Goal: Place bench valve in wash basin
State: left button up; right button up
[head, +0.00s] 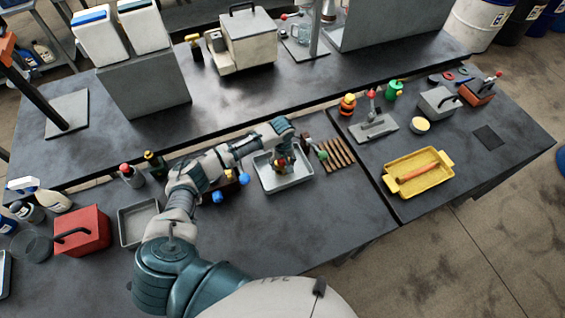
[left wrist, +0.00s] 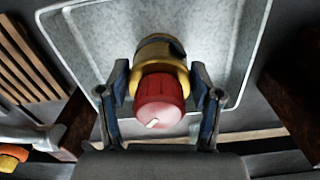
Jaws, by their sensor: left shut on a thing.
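The bench valve (left wrist: 160,85) has a brass-coloured body and a red knob facing the left wrist camera. My left gripper (left wrist: 160,70) is shut on its body, with a blue-grey finger on each side. In the head view the valve (head: 283,163) shows small and partly hidden under my left gripper (head: 284,152). The wash basin (head: 288,186) is a pale grey rectangular tray on the near bench. The valve is over the inside of this basin, whose metal floor (left wrist: 105,45) lies behind it in the wrist view. I cannot tell whether the valve touches the floor. My right gripper is not in view.
A slatted wooden rack (head: 338,154) stands close right of the basin. Blue-knobbed valves (head: 218,196) sit to its left. A grey tray (head: 136,224) and a red box (head: 83,233) are further left. A yellow tray (head: 436,182) is on the right bench. Bench front is clear.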

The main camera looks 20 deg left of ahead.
pick_arm(q)
jog(key=o, duration=1.6)
jog(key=shift+d, duration=0.1)
jog(key=shift+c, duration=0.2)
jog(key=shift+r, duration=0.1)
notch_tip(320, 180, up, 12)
jog(key=shift+f, duration=0.1)
jog(key=shift+s, duration=0.1)
